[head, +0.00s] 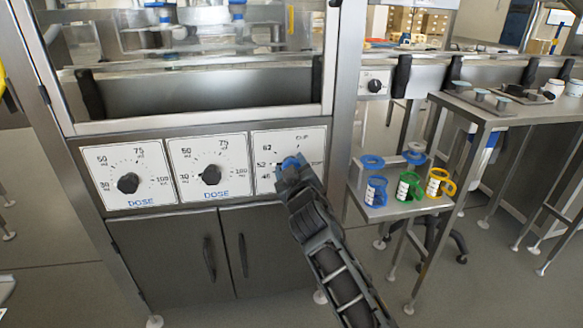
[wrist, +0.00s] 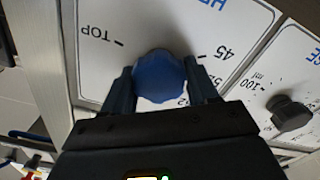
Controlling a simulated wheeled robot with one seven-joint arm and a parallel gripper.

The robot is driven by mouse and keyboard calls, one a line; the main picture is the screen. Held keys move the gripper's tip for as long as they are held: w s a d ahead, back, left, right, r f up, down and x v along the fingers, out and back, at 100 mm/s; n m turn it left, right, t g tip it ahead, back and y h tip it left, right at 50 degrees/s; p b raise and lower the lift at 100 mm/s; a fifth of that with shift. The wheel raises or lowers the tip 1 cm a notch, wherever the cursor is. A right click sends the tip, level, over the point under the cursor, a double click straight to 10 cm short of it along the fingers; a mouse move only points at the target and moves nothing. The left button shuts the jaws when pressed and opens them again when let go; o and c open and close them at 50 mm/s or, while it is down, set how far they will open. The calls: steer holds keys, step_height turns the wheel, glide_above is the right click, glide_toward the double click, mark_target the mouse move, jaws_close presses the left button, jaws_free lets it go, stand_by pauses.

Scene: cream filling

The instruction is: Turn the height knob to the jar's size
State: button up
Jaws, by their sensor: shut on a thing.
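The blue height knob (wrist: 160,78) sits on the rightmost white dial plate of the machine front. In the wrist view its plate reads TOP, 45 and 52. In the head view the knob (head: 291,162) is mostly hidden by my gripper (head: 290,168), and the plate (head: 262,146) shows 62, 52 and a mark near 48. My gripper (wrist: 162,90) is shut on the knob, one finger on each side. The knob's pointer is hidden, so its setting cannot be read. I cannot identify the jar whose size counts.
Two dose dials with black knobs (head: 128,183) and (head: 212,174) are to the left. Cabinet doors (head: 171,255) are below. A small side table (head: 405,207) at right holds blue, green (head: 409,187) and yellow (head: 440,183) ring-handled pieces. A steel bench (head: 510,105) stands behind it.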

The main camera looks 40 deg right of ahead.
steer(key=o, duration=1)
steer(key=shift+c, duration=0.2)
steer(key=v, duration=0.7)
steer(key=shift+s+a, duration=0.25)
steer(key=shift+s, duration=0.1)
